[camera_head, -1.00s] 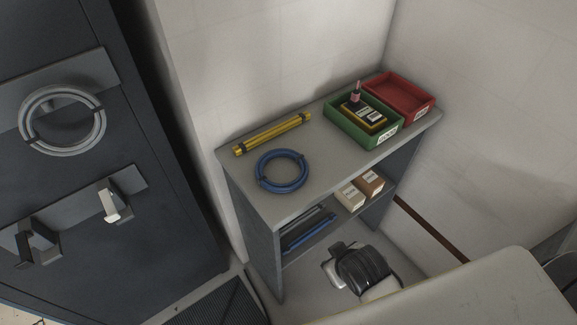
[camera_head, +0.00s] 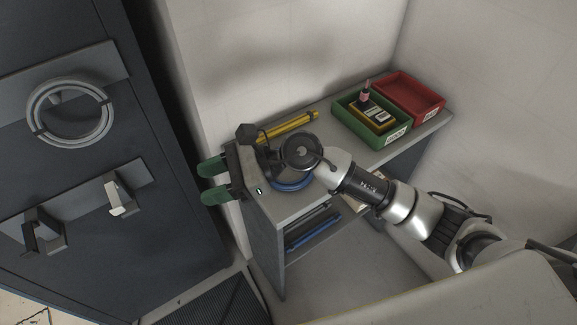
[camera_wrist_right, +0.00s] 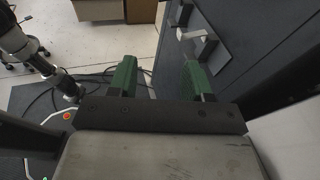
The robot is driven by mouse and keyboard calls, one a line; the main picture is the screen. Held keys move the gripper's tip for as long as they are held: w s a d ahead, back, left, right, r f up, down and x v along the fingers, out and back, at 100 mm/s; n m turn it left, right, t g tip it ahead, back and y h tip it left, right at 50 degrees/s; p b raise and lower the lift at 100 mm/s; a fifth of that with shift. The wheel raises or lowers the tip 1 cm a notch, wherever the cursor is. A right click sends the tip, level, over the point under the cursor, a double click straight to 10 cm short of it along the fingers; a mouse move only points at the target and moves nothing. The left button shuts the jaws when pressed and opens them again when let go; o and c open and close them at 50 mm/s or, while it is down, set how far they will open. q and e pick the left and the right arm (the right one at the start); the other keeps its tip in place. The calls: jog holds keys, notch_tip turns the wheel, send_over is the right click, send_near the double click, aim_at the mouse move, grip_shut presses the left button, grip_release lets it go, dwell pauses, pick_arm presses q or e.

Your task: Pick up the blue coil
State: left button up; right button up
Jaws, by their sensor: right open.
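The blue coil (camera_head: 292,185) lies on the grey shelf top (camera_head: 290,207). Most of it is hidden under my right wrist in the head view; only its near edge shows. My right gripper (camera_head: 212,181) is open and empty, its two green fingers pointing left past the shelf's left end, apart from the coil. In the right wrist view the open fingers (camera_wrist_right: 158,78) stand apart with nothing between them, and the coil is not seen there. My left gripper is not in view.
Yellow rods (camera_head: 288,128) lie along the wall behind my wrist. A green bin (camera_head: 343,128) holding a device and a red bin (camera_head: 437,98) stand at the right end. A dark cabinet (camera_head: 80,200) with a grey cable coil (camera_head: 70,112) stands at left.

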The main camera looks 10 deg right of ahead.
jog(key=w+d+f+n+h, duration=0.3)
jog(key=d+f+n+h, duration=0.25)
jog(key=d+h, duration=0.2)
jog(key=n+t+h, duration=0.1)
jog(key=n+h, duration=0.1)
jog(key=h, duration=0.7)
send_over(297, 185)
jog(key=w+d, duration=0.2)
jog(key=d, duration=0.1)
notch_tip(297, 185, down, 5)
jog(key=shift+w+p, duration=0.1)
jog(key=shift+p, duration=0.55)
jog(key=shift+f+p, duration=0.4)
jog(key=shift+f, duration=0.2)
notch_tip(297, 185, down, 4)
jog(key=shift+r+p, duration=0.2)
jog(key=shift+p, duration=0.5)
jog(key=shift+w+f, duration=0.1)
jog(key=shift+f, duration=0.3)
jog(key=shift+c, duration=0.3)
grip_shut()
